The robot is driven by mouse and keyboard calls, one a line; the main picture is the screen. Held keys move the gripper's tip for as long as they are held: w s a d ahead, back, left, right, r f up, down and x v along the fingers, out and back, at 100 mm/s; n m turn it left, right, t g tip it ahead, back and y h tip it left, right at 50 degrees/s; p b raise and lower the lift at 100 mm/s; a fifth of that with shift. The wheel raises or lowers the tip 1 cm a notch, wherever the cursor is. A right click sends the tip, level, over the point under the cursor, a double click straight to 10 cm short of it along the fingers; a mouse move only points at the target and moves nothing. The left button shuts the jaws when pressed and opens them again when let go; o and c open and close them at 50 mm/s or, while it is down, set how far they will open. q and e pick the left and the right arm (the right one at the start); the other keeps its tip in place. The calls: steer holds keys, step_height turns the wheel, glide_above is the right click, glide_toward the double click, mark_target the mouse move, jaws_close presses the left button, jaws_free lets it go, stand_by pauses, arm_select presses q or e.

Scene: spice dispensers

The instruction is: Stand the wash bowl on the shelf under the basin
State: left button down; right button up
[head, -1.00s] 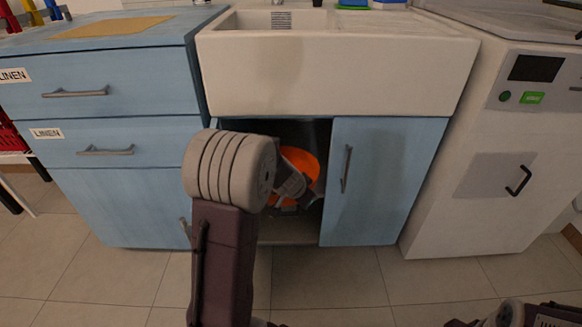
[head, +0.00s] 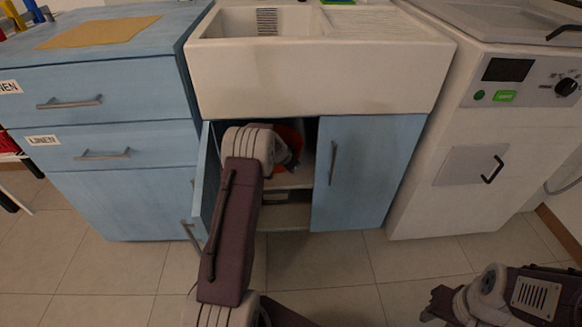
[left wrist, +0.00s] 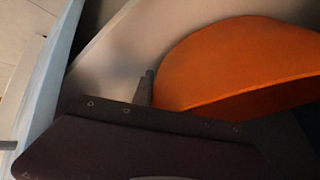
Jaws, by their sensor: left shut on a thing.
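The orange wash bowl (head: 289,133) is inside the open cabinet under the white basin (head: 310,75), mostly hidden behind my left arm and gripper. In the left wrist view the bowl (left wrist: 235,65) fills the upper right, tilted in the picture. My left gripper (head: 291,163) reaches in through the opening and is shut on the bowl; a dark finger (left wrist: 145,88) is against its edge. A pale shelf (head: 292,180) shows just below the bowl. Whether the bowl touches it is hidden. My right gripper (head: 432,304) is low at the right, away from the cabinet, its jaws unclear.
The cabinet's left door (head: 207,190) stands open beside my left arm. The right door (head: 365,170) is shut and bounds the opening. A blue drawer unit (head: 110,130) is at left, a white appliance (head: 490,135) at right. The tiled floor (head: 335,275) in front is clear.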

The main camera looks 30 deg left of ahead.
arm_select(q)
steer(key=shift+r, duration=0.1)
steer(key=shift+f, duration=0.25)
steer(key=c, duration=1.3)
jaws_free()
steer(key=shift+r+p, duration=0.3)
steer(key=shift+r, duration=0.15)
steer(key=a+v, duration=0.1)
steer(key=v, duration=1)
steer(key=shift+s+d+r+p, duration=0.25)
steer(key=shift+s+d+p, duration=0.1)
steer(key=shift+d, duration=0.15)
